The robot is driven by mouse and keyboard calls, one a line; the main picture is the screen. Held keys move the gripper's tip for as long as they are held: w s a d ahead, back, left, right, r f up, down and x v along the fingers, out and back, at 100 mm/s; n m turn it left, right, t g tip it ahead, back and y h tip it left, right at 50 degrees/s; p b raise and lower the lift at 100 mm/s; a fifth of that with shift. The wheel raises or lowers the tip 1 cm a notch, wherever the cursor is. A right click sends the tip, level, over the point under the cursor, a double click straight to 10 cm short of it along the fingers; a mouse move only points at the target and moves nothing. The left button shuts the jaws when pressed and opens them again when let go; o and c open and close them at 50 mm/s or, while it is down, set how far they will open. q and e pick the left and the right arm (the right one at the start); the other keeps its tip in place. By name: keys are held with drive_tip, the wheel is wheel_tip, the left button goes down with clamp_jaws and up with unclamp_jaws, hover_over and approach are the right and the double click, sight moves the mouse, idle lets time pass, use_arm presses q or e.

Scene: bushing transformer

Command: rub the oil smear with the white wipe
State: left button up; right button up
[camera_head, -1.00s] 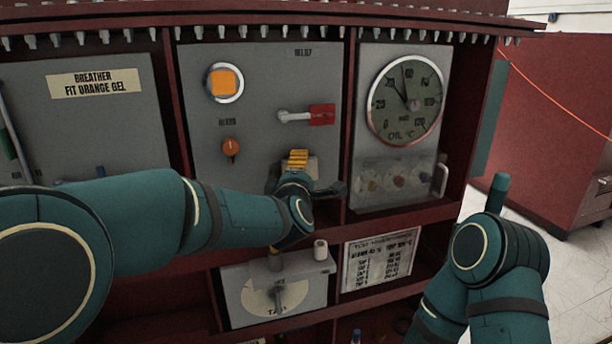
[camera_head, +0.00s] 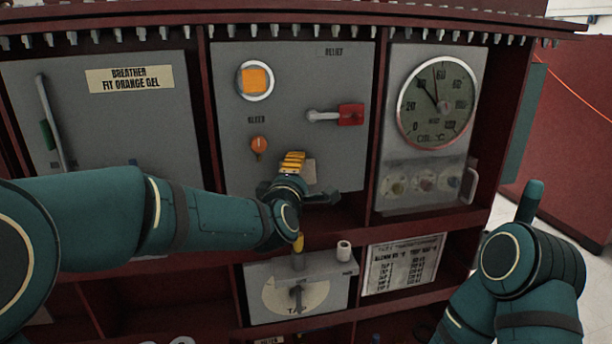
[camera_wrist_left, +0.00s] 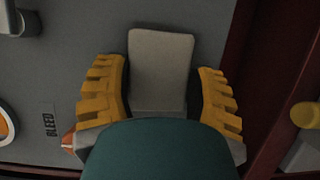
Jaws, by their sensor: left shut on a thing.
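My left gripper (camera_head: 293,160) is in front of the lower part of the middle grey panel (camera_head: 300,75), right of and below the orange bleed knob (camera_head: 258,145). Its yellow fingers are shut on the white wipe (camera_wrist_left: 160,65), a pale block between them in the left wrist view. In the head view a pale bit of the wipe (camera_head: 310,172) shows beside the fingers. I cannot tell whether the wipe touches the panel. No oil smear can be made out; the gripper and wipe cover part of the panel. My right gripper is out of view; only its arm shows at lower right.
A red-handled lever (camera_head: 348,114) and an orange square in a round frame (camera_head: 255,80) are above the gripper. A round oil gauge (camera_head: 436,104) is to the right. Below is the tap box (camera_head: 330,292) with its upright post. Dark red frame posts divide the panels.

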sight(312, 174)
use_arm(q)
drive_tip(key=shift+w+d+r+p, duration=0.15)
drive_tip(key=shift+w+d, duration=0.1)
drive_tip(key=shift+d, duration=0.85)
drive_tip(key=shift+w+d+f+p, duration=0.1)
drive_tip(key=shift+w+d+p, duration=0.1)
drive_tip(key=shift+d, duration=0.9)
drive_tip(key=shift+w+d+p, duration=0.2)
drive_tip(key=shift+w+d, duration=0.05)
drive_tip(key=shift+d, duration=0.85)
drive_tip(key=shift+w+d+p, duration=0.15)
drive_tip(key=shift+w+d, duration=0.05)
drive_tip(key=shift+d, duration=0.9)
drive_tip(key=shift+w+d+p, duration=0.2)
drive_tip(key=shift+w+d, duration=0.05)
drive_tip(key=shift+d, duration=0.85)
drive_tip(key=shift+a, duration=0.1)
drive_tip(key=shift+s+a+b, duration=0.15)
drive_tip(key=shift+a+b, duration=0.9)
drive_tip(key=shift+s+a, duration=0.15)
drive_tip(key=shift+a, duration=0.5)
drive_tip(key=shift+s+a, duration=0.3)
drive_tip(key=shift+a, duration=0.75)
drive_tip(key=shift+s+a, duration=0.25)
drive_tip(key=shift+a, duration=0.75)
drive_tip(key=shift+s+a, duration=0.15)
drive_tip(key=shift+a, duration=0.75)
drive_tip(key=shift+s+a, duration=0.1)
drive_tip(key=shift+a, duration=0.8)
